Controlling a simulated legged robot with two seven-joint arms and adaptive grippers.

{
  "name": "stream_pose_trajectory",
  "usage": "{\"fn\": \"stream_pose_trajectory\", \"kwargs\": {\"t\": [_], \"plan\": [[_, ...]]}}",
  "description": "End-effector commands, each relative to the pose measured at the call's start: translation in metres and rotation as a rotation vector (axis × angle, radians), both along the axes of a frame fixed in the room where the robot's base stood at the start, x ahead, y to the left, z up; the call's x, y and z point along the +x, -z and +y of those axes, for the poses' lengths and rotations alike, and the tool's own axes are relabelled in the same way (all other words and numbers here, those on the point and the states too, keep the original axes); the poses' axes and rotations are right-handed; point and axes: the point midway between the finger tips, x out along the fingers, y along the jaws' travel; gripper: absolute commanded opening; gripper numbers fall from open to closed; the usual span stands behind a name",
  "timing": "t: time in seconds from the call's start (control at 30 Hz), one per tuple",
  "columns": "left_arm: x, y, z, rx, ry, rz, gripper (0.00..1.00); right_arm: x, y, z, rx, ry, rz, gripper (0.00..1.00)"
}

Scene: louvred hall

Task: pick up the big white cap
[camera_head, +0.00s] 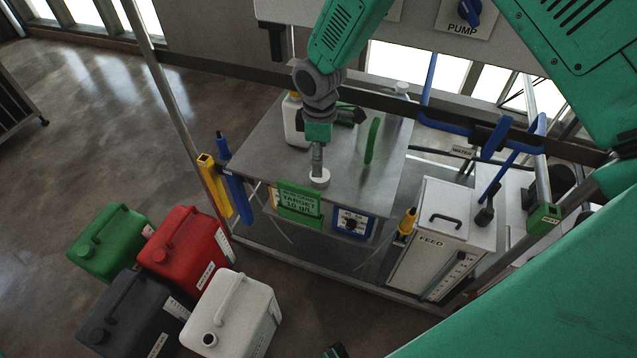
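The big white cap (320,181) is a small pale disc that shows over the front part of the grey metal table. My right gripper (318,165), on the green arm that comes down from the top, points downward with its tip over the cap. The fingers look like one narrow grey bar from this angle, so I cannot tell whether they are open or closed on the cap. Whether the cap rests on the table is also unclear. My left gripper is not clearly visible; my other arm fills the lower right.
The table (260,158) carries a white bottle (296,128) and a green upright handle (372,141). Green (105,245), red (185,250), black (125,315) and white (240,310) canisters stand on the floor. A white FEED box (430,235) stands right of the table.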

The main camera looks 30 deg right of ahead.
Motion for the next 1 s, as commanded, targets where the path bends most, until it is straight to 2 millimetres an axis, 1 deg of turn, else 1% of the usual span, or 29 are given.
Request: {"fn": "stream_pose_trajectory", "kwargs": {"t": [0.03, 0.1, 0.37, 0.7, 0.8, 1.0], "plan": [[0.0, 0.013, 0.0, 0.0, 0.0, -0.001, 0.36, 0.0, 0.014, 0.0, 0.0, 0.001, 0.0, 0.71], [0.0, 0.018, 0.0, 0.0, 0.0, -0.001, 0.36, 0.0, 0.021, 0.0, 0.0, 0.001, 0.0, 0.71], [0.001, 0.027, 0.0, 0.0, 0.001, -0.002, 0.36, 0.001, 0.031, 0.001, -0.002, 0.0, -0.001, 0.71], [0.0, 0.066, 0.0, 0.0, 0.0, -0.001, 0.36, 0.005, 0.074, -0.002, -0.001, 0.0, 0.0, 0.71], [0.0, 0.069, 0.0, 0.0, 0.0, -0.001, 0.36, 0.005, 0.077, -0.002, -0.001, 0.001, -0.002, 0.71], [0.0, 0.067, 0.0, 0.0, 0.0, -0.002, 0.36, 0.004, 0.075, -0.002, -0.001, 0.001, -0.002, 0.71]]}}
